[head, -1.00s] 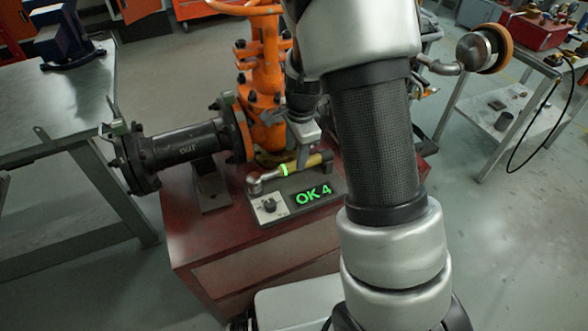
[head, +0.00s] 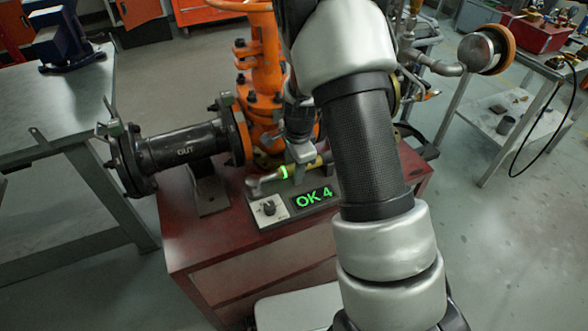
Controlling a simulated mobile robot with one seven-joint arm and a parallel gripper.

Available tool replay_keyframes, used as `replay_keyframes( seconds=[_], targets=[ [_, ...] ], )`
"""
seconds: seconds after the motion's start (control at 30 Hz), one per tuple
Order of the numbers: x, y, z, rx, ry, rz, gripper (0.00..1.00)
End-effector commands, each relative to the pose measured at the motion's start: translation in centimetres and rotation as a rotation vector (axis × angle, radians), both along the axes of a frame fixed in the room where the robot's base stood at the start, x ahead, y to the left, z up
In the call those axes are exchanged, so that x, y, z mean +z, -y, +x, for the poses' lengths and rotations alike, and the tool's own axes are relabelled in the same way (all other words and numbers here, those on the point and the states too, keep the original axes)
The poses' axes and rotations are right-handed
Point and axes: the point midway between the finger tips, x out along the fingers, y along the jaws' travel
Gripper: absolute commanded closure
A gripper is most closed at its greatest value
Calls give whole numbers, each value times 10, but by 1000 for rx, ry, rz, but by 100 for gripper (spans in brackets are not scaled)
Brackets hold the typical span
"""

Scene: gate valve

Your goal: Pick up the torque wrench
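My gripper (head: 303,158) points down at the handle, just right of the green band. One finger shows in front of the handle and covers part of it. The other finger is hidden, so I cannot tell whether the gripper is closed on the handle.
The box sits on a dark red cabinet (head: 215,242). Behind it stands an orange valve (head: 263,60) with a black flanged pipe (head: 185,146) marked "OUT" going left. Grey metal tables (head: 75,95) stand at the left and right.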

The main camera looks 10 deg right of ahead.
Motion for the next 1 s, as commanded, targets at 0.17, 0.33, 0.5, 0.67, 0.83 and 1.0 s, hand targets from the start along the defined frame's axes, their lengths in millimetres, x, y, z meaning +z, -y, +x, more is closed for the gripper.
replay_keyframes(
  seconds=[0.17, 0.33, 0.5, 0.67, 0.83, 1.0],
  targets=[
    [0, 0, 0, 0, 0, 0, 94],
    [0, 0, 0, 0, 0, 0, 100],
    [2, 0, 1, 0, 4, 0, 100],
    [6, 0, 2, 0, 4, 0, 100],
    [29, 0, 2, 1, 6, 0, 100],
    [61, 0, 2, 1, 7, 0, 100]
  ],
)
